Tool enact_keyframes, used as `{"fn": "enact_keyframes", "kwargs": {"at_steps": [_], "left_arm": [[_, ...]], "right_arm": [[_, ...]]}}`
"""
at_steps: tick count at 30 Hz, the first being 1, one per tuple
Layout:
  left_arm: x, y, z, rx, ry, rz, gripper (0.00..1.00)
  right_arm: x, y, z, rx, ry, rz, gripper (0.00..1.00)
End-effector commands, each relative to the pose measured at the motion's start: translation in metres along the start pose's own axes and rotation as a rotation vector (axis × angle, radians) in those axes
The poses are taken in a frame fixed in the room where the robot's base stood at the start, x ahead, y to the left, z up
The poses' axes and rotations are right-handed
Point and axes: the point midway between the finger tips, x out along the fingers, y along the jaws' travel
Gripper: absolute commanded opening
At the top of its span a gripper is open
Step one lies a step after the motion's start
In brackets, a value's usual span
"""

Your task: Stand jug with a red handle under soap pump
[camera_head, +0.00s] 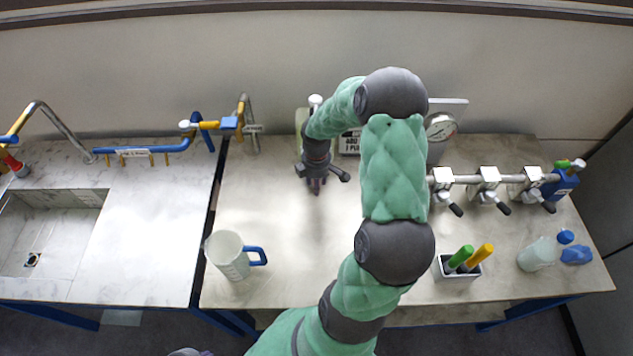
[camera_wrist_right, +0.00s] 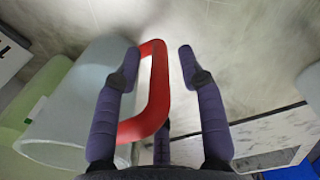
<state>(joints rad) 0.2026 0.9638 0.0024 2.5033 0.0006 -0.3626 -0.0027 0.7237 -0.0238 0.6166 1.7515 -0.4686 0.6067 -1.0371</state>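The jug with a red handle shows in the right wrist view as a pale, translucent body (camera_wrist_right: 75,105) with a red loop handle (camera_wrist_right: 157,95). My right gripper (camera_wrist_right: 158,58) is open, with its purple fingers on either side of the handle and a clear gap on the right. In the head view my right gripper (camera_head: 316,187) is low over the bench, and the jug is hidden by my arm. A pale green body, seemingly the soap pump (camera_head: 301,121), stands behind the gripper, partly hidden. A dark piece at the bottom edge seems to be my left gripper (camera_head: 190,352), mostly cut off.
A jug with a blue handle (camera_head: 228,255) stands at the front left of the bench. A white holder (camera_head: 455,275) with green and yellow handles, a bottle (camera_head: 537,254) and several valves (camera_head: 488,182) are on the right. A sink (camera_head: 48,235) lies far left.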

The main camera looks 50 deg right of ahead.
Motion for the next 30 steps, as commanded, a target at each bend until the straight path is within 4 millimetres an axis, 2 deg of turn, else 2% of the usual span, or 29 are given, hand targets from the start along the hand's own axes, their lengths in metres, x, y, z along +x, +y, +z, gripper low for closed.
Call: {"fn": "enact_keyframes", "kwargs": {"at_steps": [8,11,21,25,30], "left_arm": [[-0.002,0.001,0.0,0.0,0.0,0.0,0.0],[-0.004,0.002,0.0,0.0,0.0,0.0,0.0],[-0.013,0.005,0.001,0.0,0.0,0.0,0.0],[-0.015,0.005,0.001,0.0,0.0,0.0,0.0],[-0.016,0.006,0.001,0.0,0.0,0.0,0.0]], "right_arm": [[-0.008,0.001,0.0,0.0,0.001,0.003,0.4],[-0.022,0.001,0.0,0.0,0.001,0.005,0.4],[-0.088,0.001,-0.001,0.0,0.001,0.004,0.4],[-0.107,0.001,0.0,0.001,0.001,0.003,0.4],[-0.119,0.0,0.0,-0.001,0.0,0.001,0.4]]}}
